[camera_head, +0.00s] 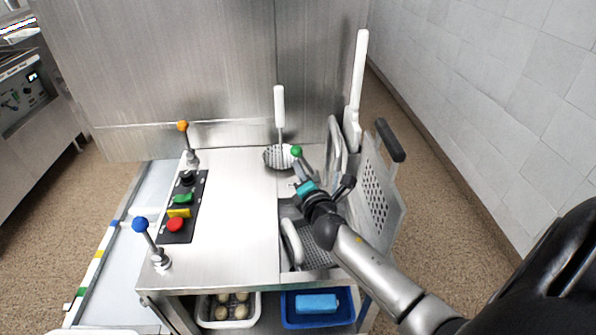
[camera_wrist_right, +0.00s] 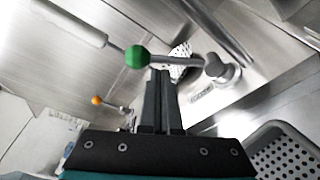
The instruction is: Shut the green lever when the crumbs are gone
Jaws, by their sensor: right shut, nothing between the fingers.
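The green-balled lever (camera_head: 297,151) stands at the back of the steel counter, beside the skimmer. In the right wrist view its green ball (camera_wrist_right: 137,57) is at the left end of a metal rod, which runs right to a round pivot (camera_wrist_right: 219,70). My right gripper (camera_head: 304,180) is close to this lever. In the wrist view its shut, empty fingers (camera_wrist_right: 161,74) end just below the rod, near the ball; I cannot tell whether they touch. I can make out no crumbs. My left gripper is not in view.
A perforated grey basket (camera_head: 375,198) with a dark handle stands right of the counter. A skimmer (camera_head: 276,157) lies at the back. Orange (camera_head: 183,126) and blue (camera_head: 140,224) levers flank a button panel (camera_head: 188,207) at left. The counter's middle is clear.

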